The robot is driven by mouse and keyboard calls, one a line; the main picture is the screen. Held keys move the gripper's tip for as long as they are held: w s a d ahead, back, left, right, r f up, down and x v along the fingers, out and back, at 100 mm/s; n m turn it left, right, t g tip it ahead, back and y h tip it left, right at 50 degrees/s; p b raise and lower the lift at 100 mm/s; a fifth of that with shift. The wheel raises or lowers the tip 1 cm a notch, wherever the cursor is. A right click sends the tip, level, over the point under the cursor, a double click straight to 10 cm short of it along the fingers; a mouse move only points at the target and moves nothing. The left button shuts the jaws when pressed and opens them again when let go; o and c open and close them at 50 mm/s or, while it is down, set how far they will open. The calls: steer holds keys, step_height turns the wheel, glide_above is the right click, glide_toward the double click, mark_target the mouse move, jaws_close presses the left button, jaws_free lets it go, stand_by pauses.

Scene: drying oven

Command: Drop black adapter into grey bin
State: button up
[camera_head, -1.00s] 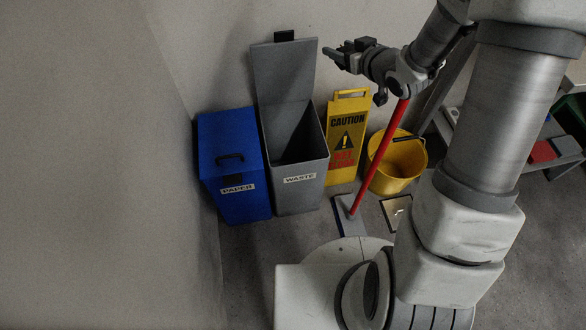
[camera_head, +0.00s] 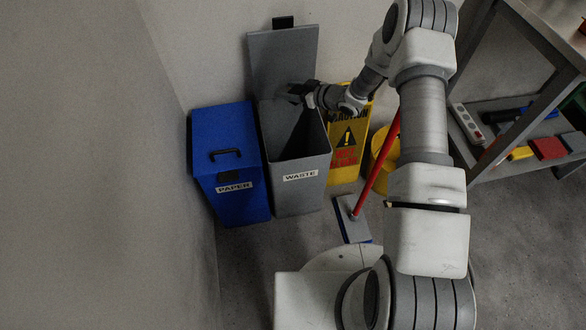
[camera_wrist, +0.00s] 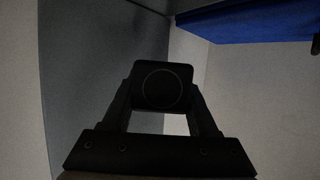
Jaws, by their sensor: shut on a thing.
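The grey bin (camera_head: 300,186), labelled WASTE, stands against the wall with its lid (camera_head: 284,62) raised and its mouth open. My gripper (camera_head: 294,92) is at the upper right of the bin's opening, in front of the lid. In the wrist view my gripper (camera_wrist: 162,118) is shut on the black adapter (camera_wrist: 162,86), a dark block with a faint round mark held between the fingers. In the head view the adapter is too dark and small to tell from the gripper.
A closed blue PAPER bin (camera_head: 229,160) stands left of the grey bin. A yellow caution sign (camera_head: 347,150), a red-handled mop (camera_head: 377,172) and a yellow bucket (camera_head: 385,150) stand to its right. A shelf unit (camera_head: 500,100) is at the far right.

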step_height(320, 180, down, 6)
steer(key=b, duration=0.4)
steer(key=shift+f, duration=0.15)
steer(key=shift+a, duration=0.1)
steer(key=o, duration=1.5)
steer(key=shift+c, duration=0.2)
steer(key=p+v, duration=0.3)
steer(key=v, duration=0.4)
steer(key=shift+d, duration=0.25)
steer(key=shift+s, duration=0.1)
